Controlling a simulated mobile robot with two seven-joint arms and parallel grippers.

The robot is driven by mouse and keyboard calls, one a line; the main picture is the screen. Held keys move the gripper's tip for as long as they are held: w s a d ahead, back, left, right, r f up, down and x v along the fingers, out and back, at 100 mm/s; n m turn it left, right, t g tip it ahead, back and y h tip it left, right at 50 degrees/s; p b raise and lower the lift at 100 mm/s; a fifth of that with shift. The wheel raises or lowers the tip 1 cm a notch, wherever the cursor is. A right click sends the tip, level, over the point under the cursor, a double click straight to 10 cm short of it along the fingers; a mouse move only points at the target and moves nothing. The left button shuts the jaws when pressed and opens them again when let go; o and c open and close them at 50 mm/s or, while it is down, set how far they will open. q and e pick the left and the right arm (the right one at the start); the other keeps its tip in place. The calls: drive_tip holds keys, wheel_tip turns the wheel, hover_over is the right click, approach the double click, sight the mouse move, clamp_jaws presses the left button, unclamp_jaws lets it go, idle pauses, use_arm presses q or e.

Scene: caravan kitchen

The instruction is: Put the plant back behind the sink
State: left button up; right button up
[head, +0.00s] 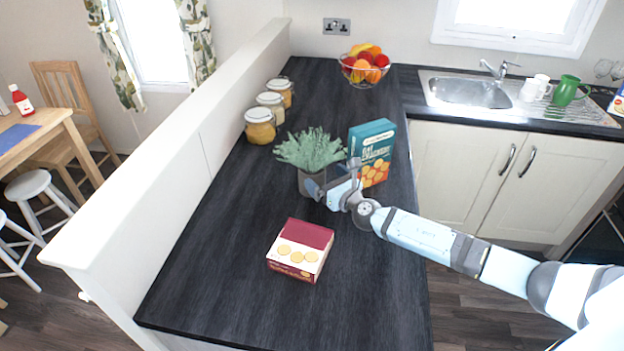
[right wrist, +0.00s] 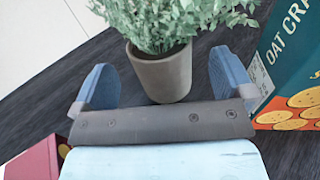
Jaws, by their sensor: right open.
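The plant (head: 311,150) is a bushy grey-green plant in a grey-brown pot on the dark counter, left of the teal cracker box. In the right wrist view, its pot (right wrist: 162,76) stands upright just beyond and between my open fingers. My right gripper (head: 334,180) is open at the pot's near side, with nothing held; the wrist view shows its two blue fingers (right wrist: 160,84) spread apart. The sink (head: 468,92) is at the far right, set in the counter under the window. My left gripper is not in view.
A teal cracker box (head: 371,152) stands close right of the plant, beside my right gripper. A red biscuit box (head: 301,249) lies nearer. Several jars (head: 260,126) line the left wall. A fruit bowl (head: 364,68) stands at the back. Mugs (head: 536,88) and a green jug (head: 566,91) occupy the drainer.

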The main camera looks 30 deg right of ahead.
drive_tip(key=w, duration=0.2)
drive_tip(key=w+a, duration=0.1)
drive_tip(key=w, duration=0.2)
drive_tip(key=shift+w+f, duration=0.15)
drive_tip(key=shift+w, duration=0.15)
drive_tip(key=shift+s, duration=0.1)
drive_tip(key=shift+c, duration=0.5)
drive_tip(key=c, duration=1.1)
